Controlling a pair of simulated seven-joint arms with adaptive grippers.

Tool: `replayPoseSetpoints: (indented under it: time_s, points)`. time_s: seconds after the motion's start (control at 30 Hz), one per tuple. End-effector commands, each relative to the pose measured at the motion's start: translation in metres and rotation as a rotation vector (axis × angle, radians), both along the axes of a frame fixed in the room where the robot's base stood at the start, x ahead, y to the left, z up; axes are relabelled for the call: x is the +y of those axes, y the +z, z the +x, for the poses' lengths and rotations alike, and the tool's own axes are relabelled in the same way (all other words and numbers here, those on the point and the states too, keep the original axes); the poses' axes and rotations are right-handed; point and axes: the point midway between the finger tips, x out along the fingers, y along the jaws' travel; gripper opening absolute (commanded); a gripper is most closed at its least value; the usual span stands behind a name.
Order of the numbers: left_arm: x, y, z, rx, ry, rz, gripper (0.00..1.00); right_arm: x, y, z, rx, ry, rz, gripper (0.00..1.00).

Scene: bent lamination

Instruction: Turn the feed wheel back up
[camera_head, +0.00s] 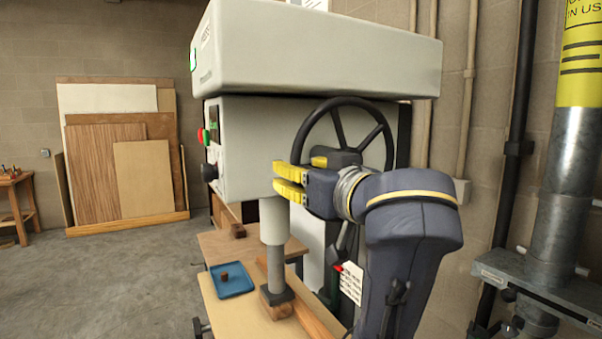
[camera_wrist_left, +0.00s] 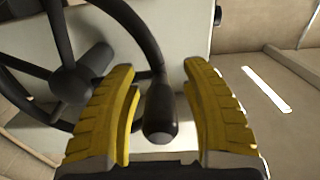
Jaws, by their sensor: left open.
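The feed wheel (camera_head: 347,101) is a black spoked wheel on the side of the grey press (camera_head: 240,150). Its lower part is hidden behind my gripper in the head view. In the left wrist view its hub (camera_wrist_left: 70,84) and spokes show at the left. A black handle knob (camera_wrist_left: 160,120) sits between the yellow fingers of my left gripper (camera_wrist_left: 158,68), with a gap to each side. The left gripper (camera_head: 298,174) also shows in the head view, in front of the wheel's lower left. It is open. My right gripper is not in view.
The press spindle (camera_head: 273,222) comes down onto a wooden piece (camera_head: 277,303) on the bench. A blue tray (camera_head: 240,287) with a small brown block (camera_head: 225,276) lies beside it. A metal post (camera_head: 560,190) stands at the right. Panels (camera_head: 105,170) lean on the back wall.

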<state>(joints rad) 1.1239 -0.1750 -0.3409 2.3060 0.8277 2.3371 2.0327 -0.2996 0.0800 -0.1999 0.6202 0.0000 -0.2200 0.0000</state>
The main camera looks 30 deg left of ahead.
Motion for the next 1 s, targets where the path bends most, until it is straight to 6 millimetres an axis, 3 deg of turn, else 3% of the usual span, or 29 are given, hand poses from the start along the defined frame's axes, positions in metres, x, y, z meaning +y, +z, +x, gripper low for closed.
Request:
replayPoseSetpoints:
  time_s: [0.07,0.43,1.0]
  points:
    - [0.0,0.0,-0.0001,0.0,0.0,0.0,0.44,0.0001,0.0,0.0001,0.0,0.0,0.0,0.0]
    - [-0.0001,0.0,-0.0002,0.0,0.0,0.0,0.01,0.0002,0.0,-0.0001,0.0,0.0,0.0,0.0]
    - [0.0026,0.0007,-0.0018,0.011,0.006,0.003,0.0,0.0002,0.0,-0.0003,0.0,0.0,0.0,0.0]
